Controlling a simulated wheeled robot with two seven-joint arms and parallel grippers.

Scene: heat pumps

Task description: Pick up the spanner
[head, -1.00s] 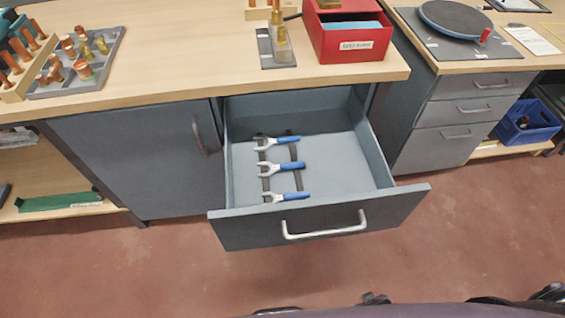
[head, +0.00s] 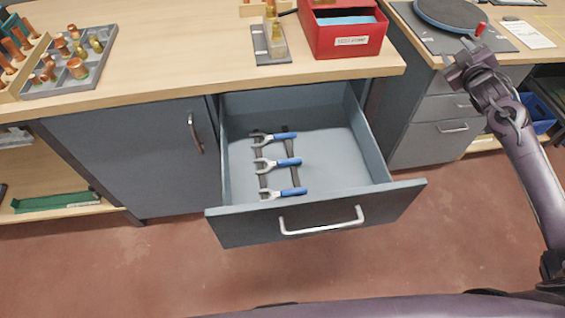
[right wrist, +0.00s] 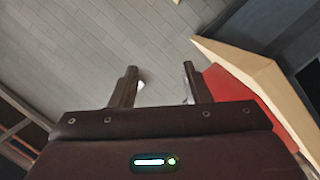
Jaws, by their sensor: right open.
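Three spanners with blue handles lie in the open drawer (head: 345,172): a far one (head: 283,136), a middle one (head: 285,162) and a near one (head: 290,192). They rest across two dark strips, with their open jaws to the left. My right gripper (head: 455,68) is raised at the right, in front of the right-hand cabinet and well apart from the spanners. In the right wrist view its two fingers (right wrist: 160,85) stand apart with nothing between them. No spanner shows clearly in that view. My left gripper is not in view.
The drawer's front panel with its handle (head: 322,222) sticks out over the red floor. On the worktop above stand a red box (head: 342,38), a brass part on a grey plate (head: 272,45) and a tray of copper fittings (head: 68,62). A blue crate (head: 540,112) is partly behind my arm.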

